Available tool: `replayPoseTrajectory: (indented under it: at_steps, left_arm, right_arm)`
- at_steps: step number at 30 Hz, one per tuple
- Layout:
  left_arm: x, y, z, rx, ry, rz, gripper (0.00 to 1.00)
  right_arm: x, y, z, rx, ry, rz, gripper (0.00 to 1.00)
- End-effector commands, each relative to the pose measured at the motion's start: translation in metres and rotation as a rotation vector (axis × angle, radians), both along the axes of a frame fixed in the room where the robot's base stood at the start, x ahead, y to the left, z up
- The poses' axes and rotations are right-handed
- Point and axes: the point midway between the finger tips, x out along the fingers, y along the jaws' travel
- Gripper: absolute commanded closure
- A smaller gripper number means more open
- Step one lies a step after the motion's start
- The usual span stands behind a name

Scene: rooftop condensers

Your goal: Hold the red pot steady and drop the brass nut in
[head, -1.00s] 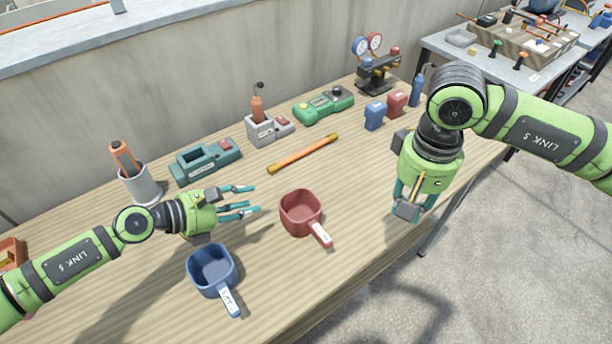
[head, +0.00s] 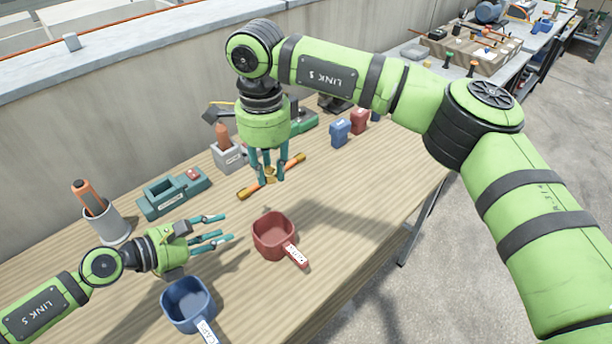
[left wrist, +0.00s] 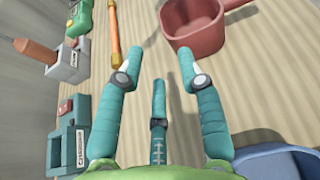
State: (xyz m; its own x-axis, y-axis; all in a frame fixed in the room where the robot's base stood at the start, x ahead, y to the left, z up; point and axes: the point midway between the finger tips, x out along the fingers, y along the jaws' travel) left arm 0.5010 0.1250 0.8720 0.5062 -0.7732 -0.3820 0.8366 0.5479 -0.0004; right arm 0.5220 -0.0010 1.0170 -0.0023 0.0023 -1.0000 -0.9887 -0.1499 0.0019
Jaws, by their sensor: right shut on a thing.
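The red pot (head: 274,236) stands upright on the wooden bench, its labelled handle toward the lower right. It also shows at the top right of the left wrist view (left wrist: 195,28). My left gripper (head: 227,228) is open and empty, its fingers pointing toward the pot from the left, apart from it. My right gripper (head: 269,176) points down, shut on the small brass nut (head: 270,174), behind the pot in the head view. The nut is partly hidden by the fingers and appears in front of an orange-and-yellow rod.
A blue pot (head: 187,303) stands near the left gripper. The orange-and-yellow rod (head: 247,191) lies behind the red pot. A grey cup (head: 106,222), a teal device (head: 172,195) and a grey holder (head: 228,157) line the back. The bench right of the red pot is clear.

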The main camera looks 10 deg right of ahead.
Motion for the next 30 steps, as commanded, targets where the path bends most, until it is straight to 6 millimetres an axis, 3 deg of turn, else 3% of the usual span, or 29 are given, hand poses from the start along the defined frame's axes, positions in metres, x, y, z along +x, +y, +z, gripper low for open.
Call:
replayPoseTrajectory:
  at_steps: [8, 21, 30]
  left_arm:
    - [0.008, -0.012, -0.005, -0.003, -0.001, -0.001, 0.63]
    - [0.048, -0.074, -0.035, -0.002, -0.001, -0.001, 0.63]
    - [0.06, -0.092, -0.046, -0.001, 0.001, -0.001, 0.63]
  right_arm:
    - [0.002, 0.01, 0.003, -0.004, -0.003, -0.083, 1.0]
    - [0.002, 0.009, 0.003, -0.004, -0.003, -0.079, 1.0]
    - [0.002, 0.009, 0.003, -0.003, -0.003, -0.079, 1.0]
